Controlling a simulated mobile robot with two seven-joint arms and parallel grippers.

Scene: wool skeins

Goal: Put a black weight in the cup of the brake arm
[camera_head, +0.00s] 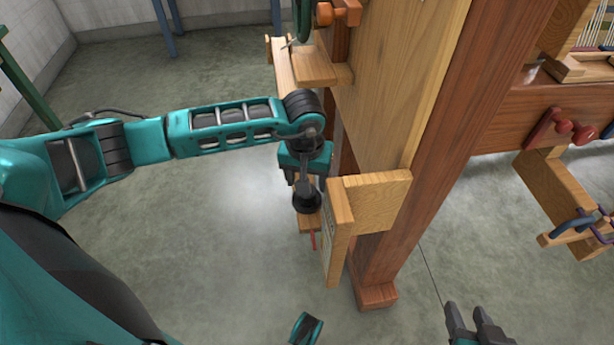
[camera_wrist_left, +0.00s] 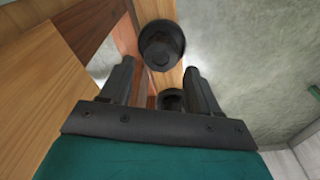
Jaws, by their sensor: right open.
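A black weight (camera_head: 306,204) with a wide round base stands on a narrow wooden piece (camera_head: 308,225) beside the loom post. In the left wrist view a black weight (camera_wrist_left: 160,45) shows just beyond my fingertips, and a second dark round thing (camera_wrist_left: 172,100) shows lower, between the fingers. I cannot tell whether that one is a weight or the cup. My left gripper (camera_wrist_left: 160,75) points down over the wooden piece, its fingers apart, with no clear grip on anything. My right gripper (camera_head: 474,318) is open and empty at the lower right. The brake arm's cup is not clearly identifiable.
The loom's reddish post (camera_head: 440,130) and a pale wooden bracket (camera_head: 372,200) stand close to the right of my left gripper. Another wooden bracket (camera_head: 565,195) juts out at the right.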

